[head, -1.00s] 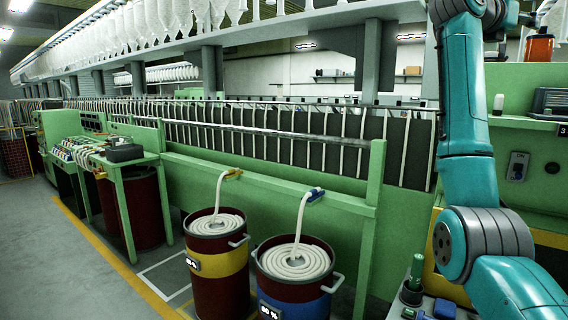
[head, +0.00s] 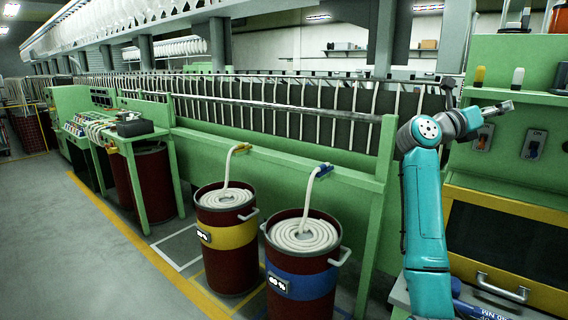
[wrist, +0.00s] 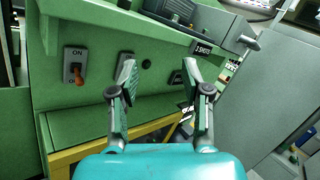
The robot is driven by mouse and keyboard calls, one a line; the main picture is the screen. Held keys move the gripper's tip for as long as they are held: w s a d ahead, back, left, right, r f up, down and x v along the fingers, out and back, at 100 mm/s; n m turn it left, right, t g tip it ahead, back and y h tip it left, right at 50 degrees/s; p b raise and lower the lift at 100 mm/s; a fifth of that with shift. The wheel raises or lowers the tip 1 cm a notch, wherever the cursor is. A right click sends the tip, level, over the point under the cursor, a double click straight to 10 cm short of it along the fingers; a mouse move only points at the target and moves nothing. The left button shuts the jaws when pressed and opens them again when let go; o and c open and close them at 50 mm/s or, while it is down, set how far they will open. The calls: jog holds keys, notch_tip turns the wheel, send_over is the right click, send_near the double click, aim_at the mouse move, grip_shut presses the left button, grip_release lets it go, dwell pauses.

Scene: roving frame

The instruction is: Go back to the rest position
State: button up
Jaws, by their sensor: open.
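My gripper (wrist: 162,95) is open and empty in the wrist view. Its two fingers stand apart in front of the green machine panel (wrist: 100,30). In the head view my gripper (head: 498,107) is at the right, at the end of my folded teal arm, pointing right toward the panel. Its fingers are too small there to tell apart. Nothing is held.
A yellow-banded can (head: 226,237) and a blue-banded can (head: 302,288) of coiled sliver stand at the green frame. The floor (head: 90,265) at the left is clear.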

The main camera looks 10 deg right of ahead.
jog(key=s+a+f+n+t+h, duration=0.1)
jog(key=s+a+f+n+t, duration=0.3)
jog(key=f, duration=0.7)
jog(key=s+a+f+n+t, duration=0.2)
jog(key=a+f+n, duration=0.45)
jog(key=f, duration=0.35)
jog(key=s+a+f+n+t+h, duration=0.1)
jog(key=s+a+f+n+t, duration=0.3)
jog(key=f, duration=0.7)
jog(key=s+a+f+n+t+y, duration=1)
jog(key=s+a+f+n, duration=0.4)
jog(key=n, duration=0.3)
jog(key=s+a+f+n+g+y, duration=0.2)
jog(key=s+a+n+y, duration=0.2)
jog(key=s, duration=0.5)
jog(key=s+a+f+n+g+y, duration=0.2)
jog(key=s+a+n+y, duration=0.2)
jog(key=s+n, duration=0.3)
jog(key=s+a+f+n+g+y, duration=0.2)
jog(key=s+a+n, duration=0.4)
jog(key=s, duration=0.7)
jog(key=f+y, duration=0.1)
jog(key=y, duration=0.1)
jog(key=shift+a+y, duration=0.25)
jog(key=shift+y, duration=0.05)
